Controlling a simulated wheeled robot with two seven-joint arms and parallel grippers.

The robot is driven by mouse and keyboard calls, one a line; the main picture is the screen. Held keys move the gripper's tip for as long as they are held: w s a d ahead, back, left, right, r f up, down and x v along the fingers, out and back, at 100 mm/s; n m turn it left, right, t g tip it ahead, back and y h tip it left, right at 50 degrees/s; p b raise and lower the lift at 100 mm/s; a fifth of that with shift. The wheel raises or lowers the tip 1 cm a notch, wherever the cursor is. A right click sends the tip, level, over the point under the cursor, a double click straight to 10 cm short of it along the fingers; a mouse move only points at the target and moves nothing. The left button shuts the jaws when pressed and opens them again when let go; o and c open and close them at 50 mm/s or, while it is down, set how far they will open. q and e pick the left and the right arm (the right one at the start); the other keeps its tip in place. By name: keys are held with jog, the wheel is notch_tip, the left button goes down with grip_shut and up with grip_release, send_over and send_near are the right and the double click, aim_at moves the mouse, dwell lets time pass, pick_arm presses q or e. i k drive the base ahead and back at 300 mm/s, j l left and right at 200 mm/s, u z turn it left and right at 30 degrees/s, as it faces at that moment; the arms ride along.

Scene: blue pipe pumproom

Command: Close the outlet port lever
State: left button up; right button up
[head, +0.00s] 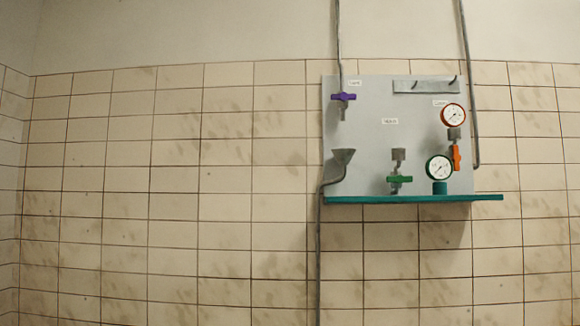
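A grey panel (365,140) on the tiled wall carries three valve levers. A purple lever (344,97) lies crosswise on a vertical pipe at the upper left. A green lever (400,180) lies crosswise low in the middle, under a grey fitting. An orange lever (457,157) stands upright at the right, below a red-rimmed gauge (453,116). Small white labels sit near the purple lever (355,83), mid-panel (390,121) and by the red gauge (440,103). They are too small to read surely, so I cannot tell which lever is the outlet port's. Neither gripper is in view.
A teal shelf (415,199) juts out under the panel and bears a green-rimmed gauge (439,167). A grey funnel (343,156) with a drain pipe is at the left edge. A hook rail (426,86) is above. The tiled wall (180,190) to the left is bare.

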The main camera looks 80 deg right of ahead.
aim_at(456, 158)
jog(key=z, duration=3.7)
